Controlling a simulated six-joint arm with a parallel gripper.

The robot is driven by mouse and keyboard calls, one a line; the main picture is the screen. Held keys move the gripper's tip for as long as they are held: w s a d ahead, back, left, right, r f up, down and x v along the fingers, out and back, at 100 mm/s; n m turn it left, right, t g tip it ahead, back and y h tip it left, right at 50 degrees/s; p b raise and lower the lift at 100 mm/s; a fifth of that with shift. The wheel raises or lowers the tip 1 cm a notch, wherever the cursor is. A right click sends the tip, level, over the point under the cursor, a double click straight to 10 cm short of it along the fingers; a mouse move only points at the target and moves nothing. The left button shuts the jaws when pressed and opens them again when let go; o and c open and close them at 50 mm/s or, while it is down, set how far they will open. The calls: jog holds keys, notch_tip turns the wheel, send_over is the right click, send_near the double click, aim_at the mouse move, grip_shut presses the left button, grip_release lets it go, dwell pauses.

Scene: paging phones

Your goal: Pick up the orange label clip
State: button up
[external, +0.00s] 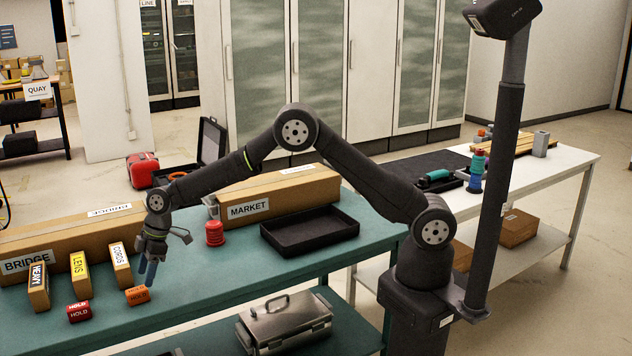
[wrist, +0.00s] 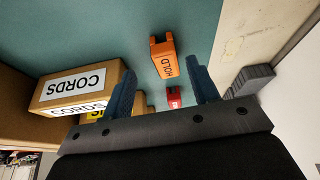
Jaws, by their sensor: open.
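The orange label clip (external: 138,295), marked HOLD, lies on the teal table near its front edge. In the wrist view the orange clip (wrist: 163,58) shows ahead of and between the two blue fingers. My gripper (external: 148,273) is open, just above the clip and pointing down at it. Its fingers also show in the wrist view (wrist: 163,90), with nothing held between them. In the external view the fingertips overlap the clip's top edge, and I cannot tell whether they touch it.
The CORDS box (external: 121,265) stands close behind the clip, with the LENS box (external: 80,276) and HEAVY box (external: 38,287) further left. A red spool (external: 214,233) and an empty black tray (external: 318,246) stand to the right. The table between is clear.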

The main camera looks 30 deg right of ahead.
aim_at(143, 287)
jog(key=x, duration=0.5)
jog(key=shift+s+d, duration=0.1)
jog(key=shift+s, duration=0.15)
jog(key=c, duration=1)
jog(key=shift+r, duration=0.1)
jog(key=shift+c, duration=0.2)
